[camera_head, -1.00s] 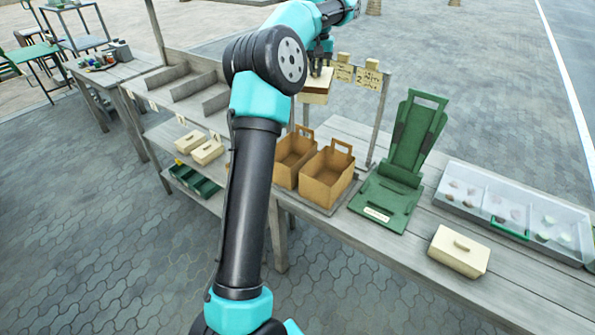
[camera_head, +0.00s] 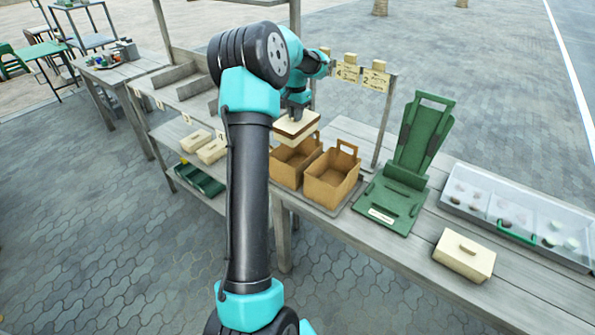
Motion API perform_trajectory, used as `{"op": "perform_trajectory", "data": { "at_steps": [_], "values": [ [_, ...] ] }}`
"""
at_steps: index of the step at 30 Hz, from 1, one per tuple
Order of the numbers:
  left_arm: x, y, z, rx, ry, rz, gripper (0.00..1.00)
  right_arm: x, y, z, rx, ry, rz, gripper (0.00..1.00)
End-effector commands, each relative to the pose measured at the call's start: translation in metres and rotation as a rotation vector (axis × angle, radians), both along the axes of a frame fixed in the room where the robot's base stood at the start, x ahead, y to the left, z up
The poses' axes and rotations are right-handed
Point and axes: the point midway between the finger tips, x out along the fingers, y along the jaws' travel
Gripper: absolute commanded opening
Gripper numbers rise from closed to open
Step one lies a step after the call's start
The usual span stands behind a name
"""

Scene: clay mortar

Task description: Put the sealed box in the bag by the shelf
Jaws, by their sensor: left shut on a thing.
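My left gripper (camera_head: 297,113) is shut on a cream box with a brown band, the sealed box (camera_head: 296,129). It holds the box above the left one of two brown paper bags (camera_head: 287,170), the one nearer the shelf. The box hides part of that bag's opening and its handle. The second brown bag (camera_head: 331,181) stands open just to the right, with its handle up. Both bags stand on a tray on the wooden table. My right gripper is not in view.
A green folding stand (camera_head: 406,170) stands right of the bags. A closed cream box (camera_head: 464,256) lies at the table's front. A clear-lidded case (camera_head: 518,217) is at the right. The wooden shelf (camera_head: 177,123) at left holds two cream boxes (camera_head: 204,145).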

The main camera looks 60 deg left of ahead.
Motion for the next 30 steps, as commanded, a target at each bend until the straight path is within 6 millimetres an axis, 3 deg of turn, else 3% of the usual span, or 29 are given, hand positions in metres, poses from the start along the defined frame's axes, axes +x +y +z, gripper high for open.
{"op": "perform_trajectory", "data": {
  "at_steps": [8,24,30],
  "values": [
    [0.0,0.0,-0.027,-0.002,0.003,0.0,0.0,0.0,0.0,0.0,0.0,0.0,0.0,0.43],
    [0.0,-0.001,-0.133,-0.002,0.002,0.0,0.0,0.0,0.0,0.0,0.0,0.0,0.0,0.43],
    [0.0,0.0,-0.142,0.0,0.0,0.001,0.0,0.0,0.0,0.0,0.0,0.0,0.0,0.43]
  ]
}}
